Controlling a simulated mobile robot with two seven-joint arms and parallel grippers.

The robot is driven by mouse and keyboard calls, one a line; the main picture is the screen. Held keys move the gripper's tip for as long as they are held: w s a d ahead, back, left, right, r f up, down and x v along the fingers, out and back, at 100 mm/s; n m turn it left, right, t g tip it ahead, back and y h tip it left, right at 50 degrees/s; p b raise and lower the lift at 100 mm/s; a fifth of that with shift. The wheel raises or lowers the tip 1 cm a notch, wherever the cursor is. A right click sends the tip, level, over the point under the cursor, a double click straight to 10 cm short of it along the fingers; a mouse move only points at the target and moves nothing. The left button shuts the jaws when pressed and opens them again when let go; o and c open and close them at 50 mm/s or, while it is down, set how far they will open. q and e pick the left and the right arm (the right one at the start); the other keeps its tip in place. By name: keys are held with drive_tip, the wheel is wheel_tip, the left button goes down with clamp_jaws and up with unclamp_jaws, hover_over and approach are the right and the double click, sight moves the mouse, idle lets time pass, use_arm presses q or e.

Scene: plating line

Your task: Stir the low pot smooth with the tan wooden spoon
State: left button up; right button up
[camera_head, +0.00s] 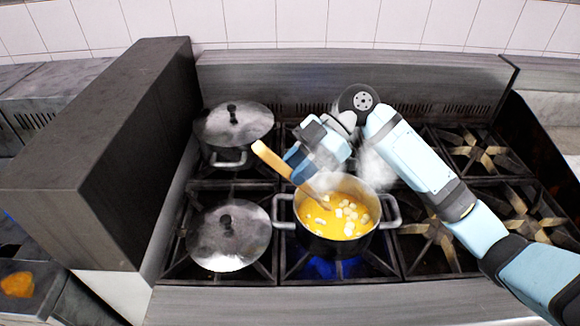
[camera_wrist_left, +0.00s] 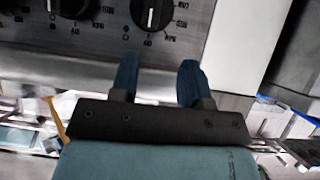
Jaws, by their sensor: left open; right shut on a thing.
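The low pot (camera_head: 338,243) stands on a front burner in the head view, with a blue flame under it. It holds yellow-orange liquid with several white lumps on top. The tan wooden spoon (camera_head: 272,160) leans up to the left, with its lower end in the liquid. My right gripper (camera_head: 300,165) is shut on the spoon's handle above the pot's back rim. My left gripper (camera_wrist_left: 158,80) is open and empty in the left wrist view, in front of a panel with black knobs. It does not show in the head view.
A tall dark block (camera_head: 110,140) stands at the far left. The burners at right (camera_head: 478,150) are bare. My right arm crosses above them.

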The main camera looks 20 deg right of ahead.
sight(317, 192)
drive_tip(key=shift+w+d+f+b, duration=0.25)
drive_tip(key=shift+d+f+b, duration=0.65)
drive_tip(key=shift+f, duration=0.5)
drive_tip(key=shift+w+d+f+b, duration=0.3)
drive_tip(key=shift+d+f+b, duration=0.6)
drive_tip(key=shift+f, duration=0.5)
drive_tip(key=shift+w+d+f+b, duration=0.25)
drive_tip(key=shift+d+f+b, duration=0.65)
drive_tip(key=shift+f, duration=0.5)
drive_tip(key=shift+s+a, duration=0.1)
drive_tip(key=shift+s, duration=0.05)
